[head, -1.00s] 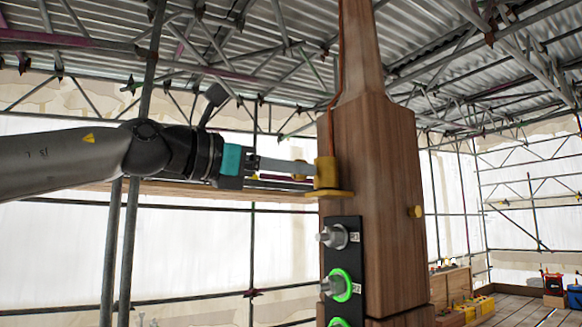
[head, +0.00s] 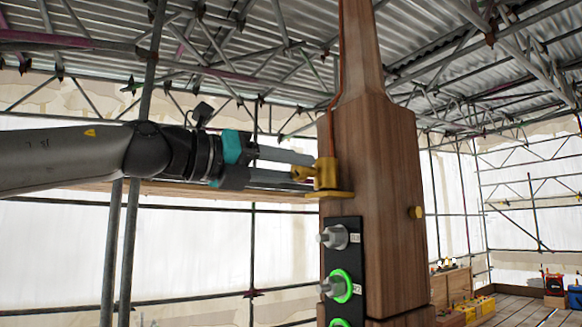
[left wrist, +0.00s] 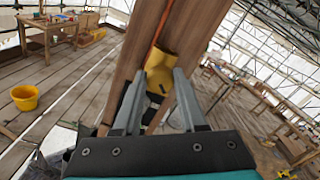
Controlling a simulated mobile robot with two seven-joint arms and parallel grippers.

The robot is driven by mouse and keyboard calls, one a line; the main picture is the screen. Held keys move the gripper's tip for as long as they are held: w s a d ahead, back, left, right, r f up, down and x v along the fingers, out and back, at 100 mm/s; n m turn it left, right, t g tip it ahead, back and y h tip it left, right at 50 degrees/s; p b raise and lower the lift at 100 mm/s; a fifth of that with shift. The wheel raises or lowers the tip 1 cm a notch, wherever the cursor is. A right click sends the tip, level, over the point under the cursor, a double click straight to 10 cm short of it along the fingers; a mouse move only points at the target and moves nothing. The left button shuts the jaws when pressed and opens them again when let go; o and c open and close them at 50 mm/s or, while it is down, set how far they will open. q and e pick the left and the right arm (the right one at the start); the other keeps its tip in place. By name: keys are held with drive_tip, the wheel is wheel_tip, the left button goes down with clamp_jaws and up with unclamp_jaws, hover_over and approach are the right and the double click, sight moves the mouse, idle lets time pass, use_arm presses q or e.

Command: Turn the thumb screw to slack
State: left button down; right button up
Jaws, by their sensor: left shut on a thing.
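A brass-yellow clamp (head: 326,173) with a flat lower plate is fixed to the left face of the tall wooden spire post (head: 370,190). Its small yellow thumb screw (head: 300,173) sticks out to the left. My left gripper (head: 304,172) reaches in from the left and is shut on the thumb screw, one finger above and one below in the head view. In the left wrist view the clamp (left wrist: 162,68) shows just beyond my two grey fingers; the screw head is hard to make out there. My right gripper is not in view.
Below the clamp, a black panel (head: 343,262) carries grey knobs, with green rings around the lower ones. A copper-coloured strip (head: 333,120) runs up the post from the clamp. A yellow bucket (left wrist: 25,97) stands on the plank floor. Scaffold poles stand behind my left arm.

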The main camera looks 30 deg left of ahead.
use_arm(q)
drive_tip(key=n, duration=0.4)
drive_tip(key=shift+n+p, duration=0.3)
drive_tip(key=shift+p, duration=0.1)
drive_tip(key=n+p, duration=0.1)
drive_tip(key=n, duration=0.3)
drive_tip(key=shift+a+n+p, duration=0.1)
drive_tip(key=shift+n+p, duration=0.2)
drive_tip(key=n+p, duration=0.1)
drive_tip(key=n, duration=0.2)
drive_tip(key=shift+n+p, duration=0.3)
drive_tip(key=shift+p, duration=0.1)
drive_tip(key=n+p, duration=0.2)
drive_tip(key=n, duration=0.2)
drive_tip(key=shift+n+p, duration=0.3)
drive_tip(key=shift+p, duration=0.05)
drive_tip(key=n, duration=0.3)
drive_tip(key=shift+f+n+p, duration=0.15)
drive_tip(key=shift+n+p, duration=0.15)
drive_tip(key=n, duration=0.5)
drive_tip(key=shift+n, duration=0.4)
drive_tip(key=shift+f+n, duration=0.1)
drive_tip(key=shift+n, duration=0.2)
drive_tip(key=shift+c, duration=2.3)
unclamp_jaws()
